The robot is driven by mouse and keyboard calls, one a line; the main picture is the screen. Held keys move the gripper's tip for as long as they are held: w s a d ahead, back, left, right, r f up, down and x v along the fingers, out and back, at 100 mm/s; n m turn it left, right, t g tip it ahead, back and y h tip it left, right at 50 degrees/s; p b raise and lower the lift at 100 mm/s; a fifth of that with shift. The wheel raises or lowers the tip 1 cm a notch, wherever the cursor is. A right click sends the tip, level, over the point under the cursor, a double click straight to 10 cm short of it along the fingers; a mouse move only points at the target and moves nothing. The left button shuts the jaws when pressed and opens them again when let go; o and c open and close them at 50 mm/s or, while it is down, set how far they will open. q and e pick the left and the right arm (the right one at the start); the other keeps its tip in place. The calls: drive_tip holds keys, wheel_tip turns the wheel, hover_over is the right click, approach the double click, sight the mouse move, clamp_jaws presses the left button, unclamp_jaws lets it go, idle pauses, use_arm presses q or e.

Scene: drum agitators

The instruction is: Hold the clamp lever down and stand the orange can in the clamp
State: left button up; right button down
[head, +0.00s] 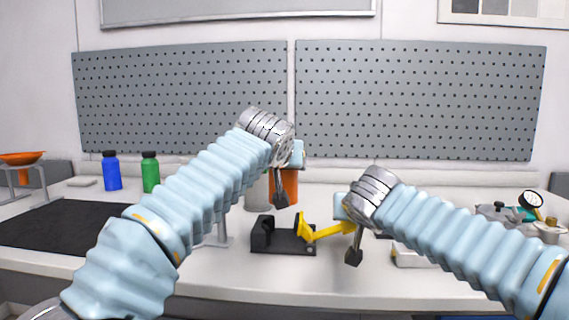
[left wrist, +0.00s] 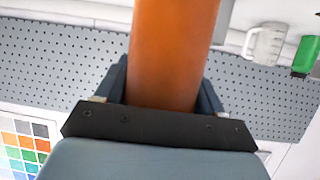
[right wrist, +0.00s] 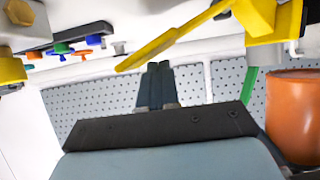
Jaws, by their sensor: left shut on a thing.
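The orange can (head: 290,184) is held upright by my left gripper (head: 281,198), above and behind the clamp. Its side fills the middle of the left wrist view (left wrist: 172,55) between the fingers, and it shows at the right edge of the right wrist view (right wrist: 296,115). The black clamp (head: 283,240) stands on the bench, with its yellow lever (head: 330,231) sticking out to the right. My right gripper (head: 354,254) is by the lever's outer end, fingers together and empty. In the right wrist view the lever (right wrist: 160,46) passes just beyond the fingertips (right wrist: 160,68); contact is unclear.
A grey-white cylinder (head: 257,196) stands behind the clamp, beside the can. A gauge device (head: 530,200) is right. A pegboard (head: 420,100) backs the bench.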

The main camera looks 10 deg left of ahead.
sight(352, 224)
drive_tip(key=shift+f, duration=1.5)
use_arm(q)
drive_tip(key=shift+f, duration=0.95)
drive_tip(key=shift+f, duration=2)
drive_tip(key=shift+f, duration=1.1)
drive_tip(key=shift+f, duration=0.35)
